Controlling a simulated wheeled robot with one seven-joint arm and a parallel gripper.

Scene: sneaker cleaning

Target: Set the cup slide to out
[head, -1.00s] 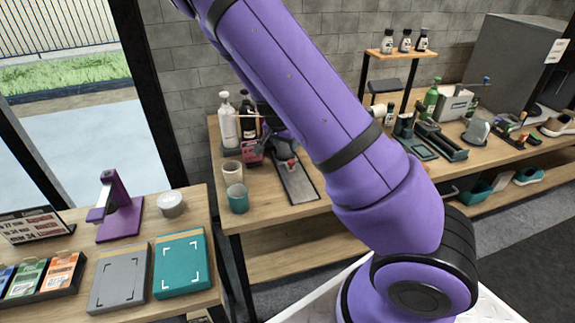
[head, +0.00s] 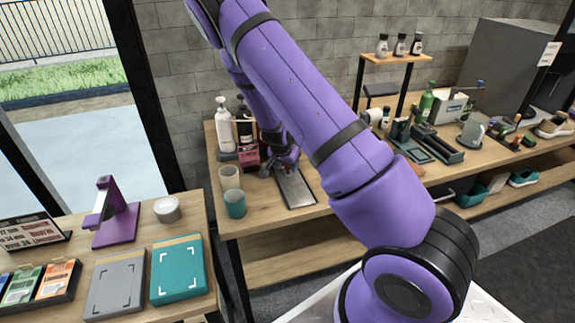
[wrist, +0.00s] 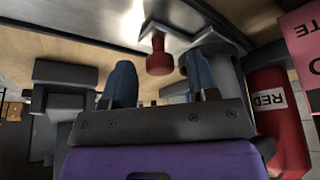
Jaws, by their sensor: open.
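The cup slide is a grey plate (head: 297,188) in a dark frame on the middle bench. Its red knob (wrist: 159,58) hangs between and just ahead of my blue fingertips in the wrist view. My gripper (wrist: 160,80) is open, with one finger on each side of the knob and a gap visible at the left. I cannot tell whether the right finger touches it. In the head view my gripper (head: 284,165) is at the back end of the plate and largely covers the knob.
A beige cup (head: 229,177) and a teal cup (head: 235,204) stand left of the slide. Bottles (head: 225,130) and a pink box (head: 248,157) stand behind and left of my gripper. A red cylinder (wrist: 275,110) is close on the right in the wrist view.

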